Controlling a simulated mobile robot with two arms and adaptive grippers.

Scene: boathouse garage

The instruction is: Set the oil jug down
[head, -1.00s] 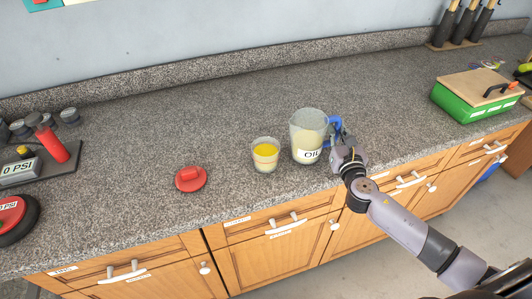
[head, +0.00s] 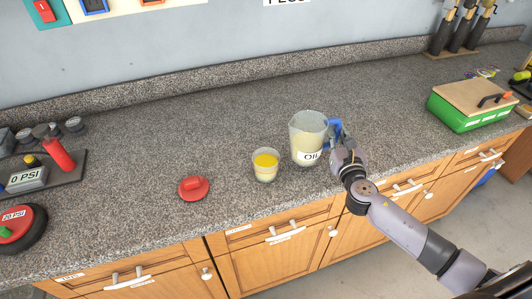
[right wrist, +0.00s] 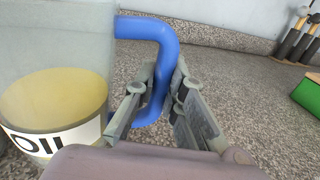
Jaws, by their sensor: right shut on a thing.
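The oil jug (head: 308,137) is a clear, tapered container with a white OIL label and a blue handle. It is upright on the speckled counter, or very close to it; I cannot tell if its base touches. In the right wrist view the jug (right wrist: 55,60) fills the left side, with pale yellow liquid low inside. My right gripper (head: 338,150) is at the jug's right side, its fingers shut around the blue handle (right wrist: 160,60). My left gripper is not in view.
A small clear cup of yellow liquid (head: 265,166) stands just left of the jug. A red lid (head: 193,188) lies further left. A green box with a wooden lid (head: 465,110) is at the right. The counter behind the jug is clear.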

